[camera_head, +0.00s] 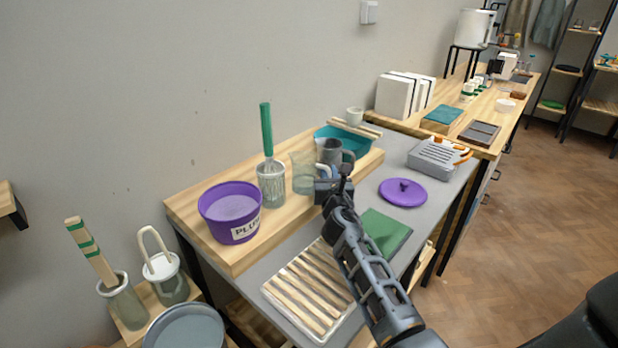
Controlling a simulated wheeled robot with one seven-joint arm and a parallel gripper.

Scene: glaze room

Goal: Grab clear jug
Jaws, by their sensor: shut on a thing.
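The clear jug (303,176) stands upright on the raised wooden board, between the glass jar with the green-handled whisk and a grey jug. It is see-through with a faint green tint. My gripper (322,188) is at its right side, shut on the jug, seemingly at the handle. The fingers and part of my arm hide the exact contact. Whether the jug's base touches the board is hard to tell.
A purple bucket (230,211) and the whisk jar (271,186) stand left of the jug. The grey jug (335,152) is close behind my gripper. A teal tray (343,137) lies behind; a purple lid (403,192) and slatted rack (306,290) lie on the grey tabletop.

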